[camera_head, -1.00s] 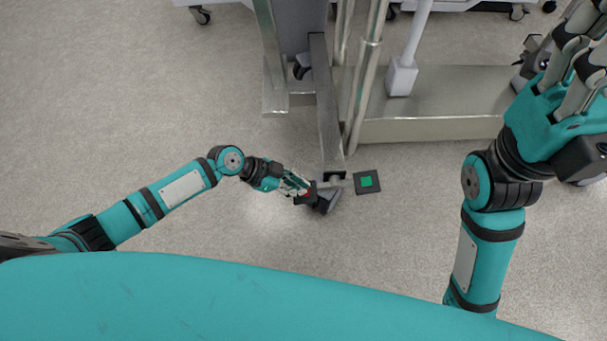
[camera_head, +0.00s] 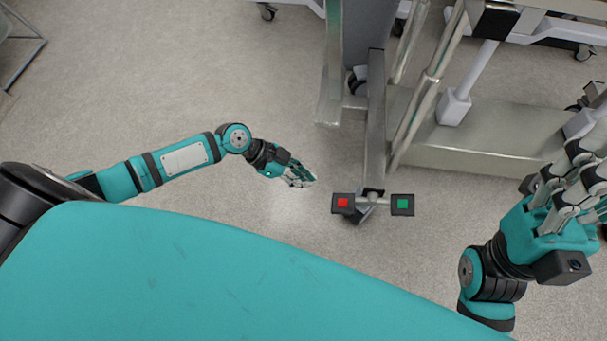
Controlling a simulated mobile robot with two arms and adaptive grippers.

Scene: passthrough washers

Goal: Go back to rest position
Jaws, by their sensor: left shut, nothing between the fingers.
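My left gripper (camera_head: 300,178) is at the centre of the head view, shut and empty. It is to the left of a dark box with a red button (camera_head: 342,203), with a gap of bare floor between them. A matching box with a green button (camera_head: 403,204) sits to the right of the red one. Both boxes are on a short bar at the near end of a metal post. My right gripper (camera_head: 590,188) is at the right edge, partly cut off by the frame. Its fingers overlap closely, so its opening is unclear.
A metal frame with slanted rails (camera_head: 428,85) and a low steel platform (camera_head: 470,150) stands beyond the buttons. White wheeled equipment (camera_head: 560,30) is at the top right.

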